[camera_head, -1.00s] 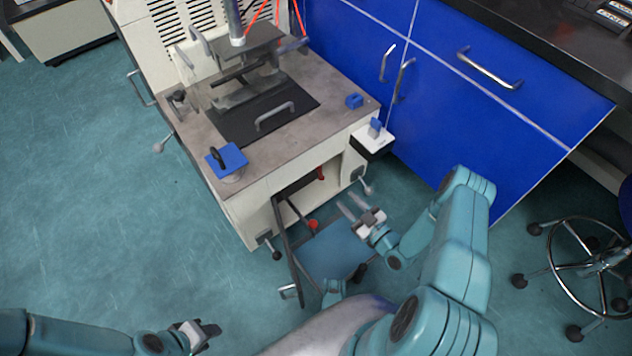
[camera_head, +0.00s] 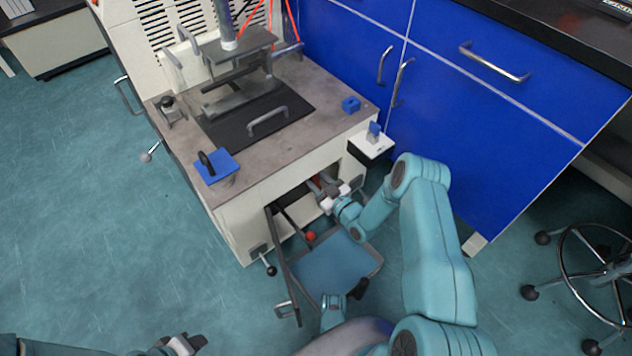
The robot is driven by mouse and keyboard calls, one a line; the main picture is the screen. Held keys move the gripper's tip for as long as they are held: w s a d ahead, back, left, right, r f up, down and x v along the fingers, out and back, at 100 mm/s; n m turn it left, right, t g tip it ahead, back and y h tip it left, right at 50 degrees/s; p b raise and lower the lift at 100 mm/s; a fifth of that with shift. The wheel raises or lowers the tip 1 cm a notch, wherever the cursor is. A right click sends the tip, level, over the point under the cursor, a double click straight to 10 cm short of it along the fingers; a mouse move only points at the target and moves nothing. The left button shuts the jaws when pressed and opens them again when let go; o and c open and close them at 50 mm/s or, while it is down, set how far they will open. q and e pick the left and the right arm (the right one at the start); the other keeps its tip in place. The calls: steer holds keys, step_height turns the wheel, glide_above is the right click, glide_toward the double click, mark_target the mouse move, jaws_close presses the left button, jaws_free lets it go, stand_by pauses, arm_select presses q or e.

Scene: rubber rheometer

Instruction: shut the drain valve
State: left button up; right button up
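The rheometer's front cabinet is open at the bottom. A red ball-shaped knob (camera_head: 310,236) shows lower down, near the open door. My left gripper (camera_head: 190,342) is at the bottom edge, far from the machine, and its fingers are unclear.
The open door (camera_head: 283,258) stands out to the front, beside a blue-grey tray (camera_head: 335,264) near the floor. A white shelf (camera_head: 370,146) juts out above right of my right gripper. Blue cabinets (camera_head: 480,130) stand at right. The floor at left is clear.

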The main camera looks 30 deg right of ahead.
steer(key=shift+w, duration=0.2)
jaws_close()
steer(key=shift+d+m, duration=0.15)
steer(key=shift+m, duration=1.15)
jaws_free()
